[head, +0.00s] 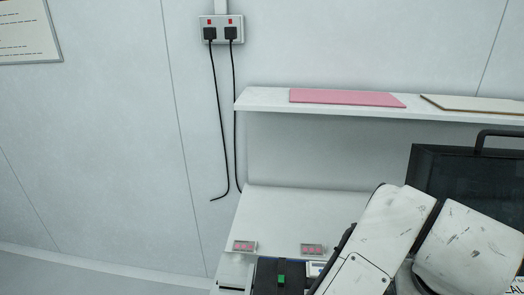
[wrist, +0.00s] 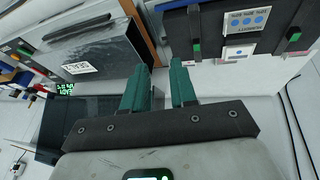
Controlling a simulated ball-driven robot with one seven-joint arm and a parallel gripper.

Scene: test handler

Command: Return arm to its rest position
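My gripper (wrist: 161,80) shows in the wrist view with two teal fingers set apart. Nothing is between them, so it is open and empty. In the head view my white arm (head: 375,235) reaches across the lower right corner, in front of the bench. My gripper does not show in the head view.
The wrist view shows a grey metal box (wrist: 105,60) at upper left and a dark unit (wrist: 205,35) with green tabs at upper right. The head view shows a white bench (head: 290,215), two small clear boxes (head: 243,246) (head: 312,249), a shelf (head: 262,99) and a dark handled case (head: 440,175).

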